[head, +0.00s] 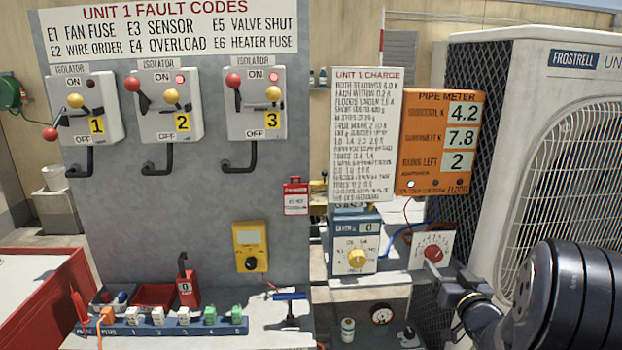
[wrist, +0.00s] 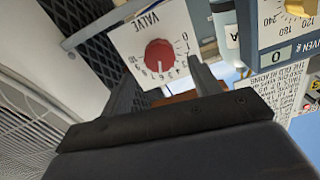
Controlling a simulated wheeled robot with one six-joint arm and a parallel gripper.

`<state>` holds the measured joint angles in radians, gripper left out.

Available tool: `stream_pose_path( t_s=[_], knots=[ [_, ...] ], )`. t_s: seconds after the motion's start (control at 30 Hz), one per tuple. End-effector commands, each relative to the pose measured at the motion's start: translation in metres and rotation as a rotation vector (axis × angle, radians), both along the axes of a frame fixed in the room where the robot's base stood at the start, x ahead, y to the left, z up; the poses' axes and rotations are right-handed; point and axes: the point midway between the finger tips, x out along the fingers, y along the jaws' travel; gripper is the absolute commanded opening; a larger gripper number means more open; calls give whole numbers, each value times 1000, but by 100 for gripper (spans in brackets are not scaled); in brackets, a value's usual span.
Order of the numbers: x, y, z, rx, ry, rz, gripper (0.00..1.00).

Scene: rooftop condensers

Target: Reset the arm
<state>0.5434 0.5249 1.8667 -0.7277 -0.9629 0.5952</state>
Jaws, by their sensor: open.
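My gripper (head: 452,290) is at the lower right in the head view, just below and right of the white valve panel (head: 419,259) with its red knob (head: 434,254). In the wrist view my gripper (wrist: 163,88) shows two dark fingers spread apart, with nothing held between them. The red knob (wrist: 159,55) shows just beyond the fingertips, and a gap seems to lie between them. The knob's pointer is at the lower part of its numbered scale. My dark arm comes in from the right in the head view.
A large condenser (head: 545,60) stands close on the right. The orange pipe meter (head: 440,140) reads 4.2, 7.8 and 2. A blue-grey box with a yellow dial (head: 356,259) is left of the valve. Three isolators (head: 255,103) and a connector-lined bench (head: 165,328) are further left.

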Motion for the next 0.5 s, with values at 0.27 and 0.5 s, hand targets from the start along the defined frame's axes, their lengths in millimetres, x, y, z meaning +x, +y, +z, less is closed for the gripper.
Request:
stream_pose_path(
  t_s=[0.27,0.5],
  knots=[
    [41,2,0,-42,-1,0,59],
    [40,2,0,-144,-5,0,59]
  ],
)
